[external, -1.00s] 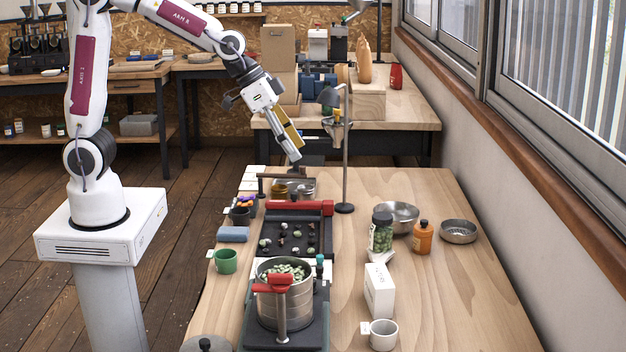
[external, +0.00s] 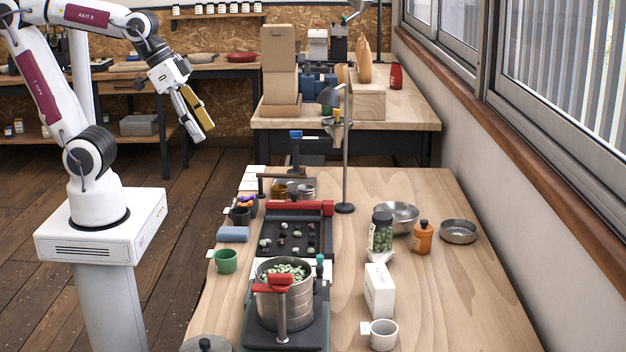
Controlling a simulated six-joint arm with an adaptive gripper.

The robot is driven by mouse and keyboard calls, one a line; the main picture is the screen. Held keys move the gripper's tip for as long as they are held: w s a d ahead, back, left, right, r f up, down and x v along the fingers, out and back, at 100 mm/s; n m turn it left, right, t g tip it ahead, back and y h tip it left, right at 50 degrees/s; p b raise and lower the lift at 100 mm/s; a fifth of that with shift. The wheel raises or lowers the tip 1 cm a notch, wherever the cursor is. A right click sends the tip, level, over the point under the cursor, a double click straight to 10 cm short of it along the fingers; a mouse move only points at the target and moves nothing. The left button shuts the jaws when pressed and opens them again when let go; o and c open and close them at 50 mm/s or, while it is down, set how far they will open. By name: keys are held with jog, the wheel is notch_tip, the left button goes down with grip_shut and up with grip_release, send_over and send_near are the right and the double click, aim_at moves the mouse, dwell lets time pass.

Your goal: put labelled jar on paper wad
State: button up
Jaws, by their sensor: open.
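A glass jar (external: 381,234) of green beans with a dark lid stands upright on the right half of the wooden table. A small white paper-like piece (external: 379,256) is at its foot; I cannot tell whether it is the paper wad or a label, or whether the jar rests on it or stands behind it. My gripper (external: 203,131) is open and empty, pointing down and right. It hangs in the air left of the table's far end, well away from the jar.
An orange bottle (external: 422,238) and a metal bowl (external: 403,217) stand close to the jar. A white box (external: 379,290) is in front of it. A tall lamp stand (external: 346,160) rises between my gripper and the jar.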

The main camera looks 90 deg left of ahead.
jog(key=s+f, duration=0.1)
jog(key=s, duration=0.5)
jog(key=shift+s+a, duration=0.15)
jog(key=shift+s, duration=0.25)
jog(key=shift+f, duration=0.1)
dwell(0.8)
